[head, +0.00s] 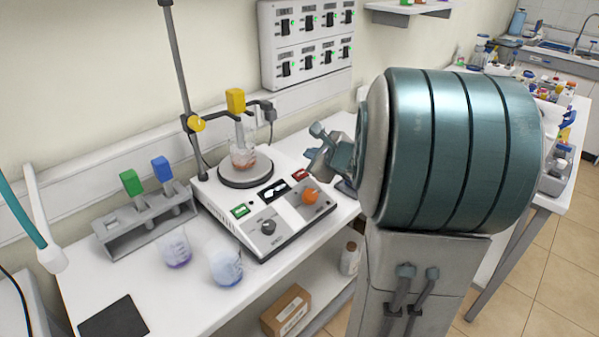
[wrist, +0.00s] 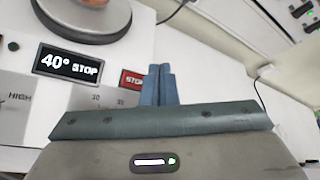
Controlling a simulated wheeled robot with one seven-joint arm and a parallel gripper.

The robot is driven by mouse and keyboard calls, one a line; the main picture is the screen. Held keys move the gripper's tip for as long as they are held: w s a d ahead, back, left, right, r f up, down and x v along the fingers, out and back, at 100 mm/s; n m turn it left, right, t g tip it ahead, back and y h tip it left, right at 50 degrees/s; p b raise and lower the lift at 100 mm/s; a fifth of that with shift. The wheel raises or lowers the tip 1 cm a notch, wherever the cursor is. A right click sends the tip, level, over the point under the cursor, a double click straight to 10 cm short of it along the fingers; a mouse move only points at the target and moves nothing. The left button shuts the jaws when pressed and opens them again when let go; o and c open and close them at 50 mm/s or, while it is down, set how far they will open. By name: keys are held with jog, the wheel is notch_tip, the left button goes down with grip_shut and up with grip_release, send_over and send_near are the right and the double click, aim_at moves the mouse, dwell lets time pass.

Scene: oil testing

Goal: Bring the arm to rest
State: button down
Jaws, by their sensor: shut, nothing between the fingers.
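My gripper (wrist: 158,85) is shut and empty, its blue-grey fingers together in the wrist view. In the head view my gripper (head: 318,132) is partly hidden by my large teal arm link. It is above and to the right of the white hot plate stirrer (head: 247,240). In the wrist view the stirrer's display (wrist: 68,65) reads 40° STOP, with a red STOP label (wrist: 132,80) beside it. A beaker with reddish contents (head: 243,157) stands on the stirrer's round plate (head: 262,177), and a yellow-topped probe (head: 236,101) reaches into it.
A grey rack (head: 142,222) holds green-topped and blue-topped probes at the left. Two beakers, one purple (head: 176,249) and one blue (head: 226,265), stand in front. A stand rod (head: 181,80) rises behind the stirrer. A switch panel (head: 307,45) is on the wall.

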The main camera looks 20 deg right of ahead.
dwell(0.6)
jog(key=s+a+f+n+g+y, duration=0.1)
jog(key=s+a+n+g+y, duration=0.15)
jog(key=s+a+n, duration=0.4)
jog(key=s+a+n+g+y, duration=0.25)
jog(key=a+n, duration=0.45)
jog(key=a, duration=0.4)
jog(key=s+f+n+g+h, duration=0.3)
jog(key=s+n+g+h, duration=0.2)
jog(key=s+n, duration=0.8)
jog(key=shift+s+d+f+h, duration=0.2)
jog(key=shift+s+d+h, duration=0.25)
jog(key=shift+s+h, duration=0.25)
jog(key=shift+n, duration=0.25)
